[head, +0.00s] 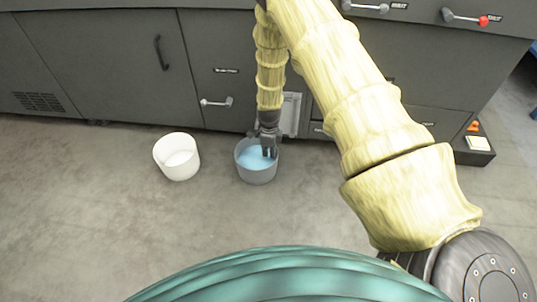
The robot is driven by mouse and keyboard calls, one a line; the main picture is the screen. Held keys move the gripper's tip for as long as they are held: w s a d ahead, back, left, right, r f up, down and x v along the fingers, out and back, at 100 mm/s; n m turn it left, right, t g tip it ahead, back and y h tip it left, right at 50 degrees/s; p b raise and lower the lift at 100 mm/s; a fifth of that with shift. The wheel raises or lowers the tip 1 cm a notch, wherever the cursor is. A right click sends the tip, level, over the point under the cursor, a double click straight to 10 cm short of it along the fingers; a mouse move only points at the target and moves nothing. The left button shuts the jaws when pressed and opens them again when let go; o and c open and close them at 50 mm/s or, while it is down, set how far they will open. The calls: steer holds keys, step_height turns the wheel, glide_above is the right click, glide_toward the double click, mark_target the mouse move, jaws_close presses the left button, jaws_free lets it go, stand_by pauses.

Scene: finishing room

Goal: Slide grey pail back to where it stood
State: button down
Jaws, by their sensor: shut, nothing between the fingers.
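The grey pail (257,175) stands upright on the floor near the cabinet front, with light blue contents showing inside. My gripper (269,150) points down at the pail's mouth, its fingertips over or inside the opening near the far right part of the rim. The fingers are shut with nothing between them. I cannot tell whether they touch the pail's wall. My arm hides part of the cabinet behind the pail.
A white pail (177,157) stands on the floor to the left of the grey one, with a gap between them. Grey cabinets (110,65) with handles line the back. A low dark ledge (474,148) holds small items at right. The floor (75,215) at front left is clear.

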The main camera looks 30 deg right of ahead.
steer(key=b, duration=0.3)
glide_above(270, 162)
steer(key=s+a, duration=0.3)
steer(key=s, duration=0.1)
steer(key=f, duration=0.7)
steer(key=shift+w+d+f, duration=0.1)
steer(key=shift+d+f, duration=0.15)
steer(key=shift+d, duration=0.1)
